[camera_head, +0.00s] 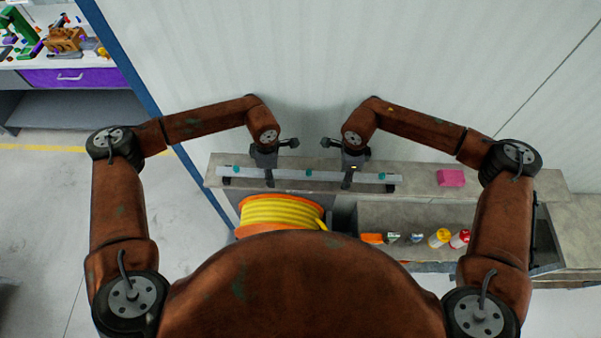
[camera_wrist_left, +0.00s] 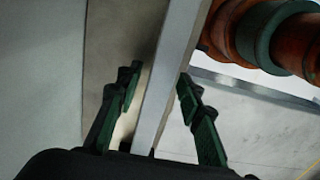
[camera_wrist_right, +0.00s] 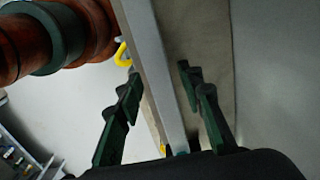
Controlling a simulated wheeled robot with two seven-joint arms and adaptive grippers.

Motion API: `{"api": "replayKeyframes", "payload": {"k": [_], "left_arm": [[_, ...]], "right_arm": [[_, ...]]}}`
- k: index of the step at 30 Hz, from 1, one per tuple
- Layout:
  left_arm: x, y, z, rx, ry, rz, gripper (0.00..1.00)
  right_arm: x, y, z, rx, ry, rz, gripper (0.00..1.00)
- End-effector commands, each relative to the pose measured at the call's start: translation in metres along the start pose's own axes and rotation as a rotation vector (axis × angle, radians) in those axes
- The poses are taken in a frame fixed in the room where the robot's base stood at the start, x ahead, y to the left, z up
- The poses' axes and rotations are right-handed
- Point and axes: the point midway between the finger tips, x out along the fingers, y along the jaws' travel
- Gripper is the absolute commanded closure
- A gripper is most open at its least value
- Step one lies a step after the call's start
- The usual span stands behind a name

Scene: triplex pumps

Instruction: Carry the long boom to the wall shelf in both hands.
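The long boom (camera_head: 315,174) is a pale straight bar with teal marks. It lies lengthwise along the grey wall shelf (camera_head: 415,172), with dark blocks under both ends. My left gripper (camera_head: 269,180) is over its left half and my right gripper (camera_head: 347,182) over its right half. In the left wrist view the boom (camera_wrist_left: 171,75) runs between the open fingers (camera_wrist_left: 157,90), with a gap on the left. In the right wrist view the boom (camera_wrist_right: 154,70) passes between open fingers (camera_wrist_right: 160,80), with gaps on both sides.
A yellow hose reel (camera_head: 282,212) stands in front of the shelf on the left. A pink box (camera_head: 451,178) sits on the shelf to the right. Bottles, one yellow (camera_head: 439,238) and one red and white (camera_head: 459,239), stand lower right. The wall rises right behind the shelf.

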Motion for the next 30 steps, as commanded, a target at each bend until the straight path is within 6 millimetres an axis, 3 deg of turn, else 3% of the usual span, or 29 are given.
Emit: {"api": "replayKeyframes", "payload": {"k": [11, 14, 24, 30], "left_arm": [[-0.006, 0.001, 0.000, 0.000, 0.000, 0.002, 0.66], [-0.018, 0.001, 0.000, 0.001, 0.000, 0.002, 0.66], [-0.088, 0.001, -0.001, 0.000, 0.001, 0.003, 0.66], [-0.113, 0.001, 0.000, 0.000, 0.001, 0.001, 0.66]], "right_arm": [[0.000, 0.000, -0.001, 0.001, 0.001, 0.000, 0.65], [0.000, 0.000, -0.001, 0.001, 0.001, 0.000, 0.65], [0.000, 0.000, -0.001, 0.001, 0.001, 0.000, 0.65], [0.000, 0.000, -0.001, 0.001, 0.001, 0.000, 0.65]]}}
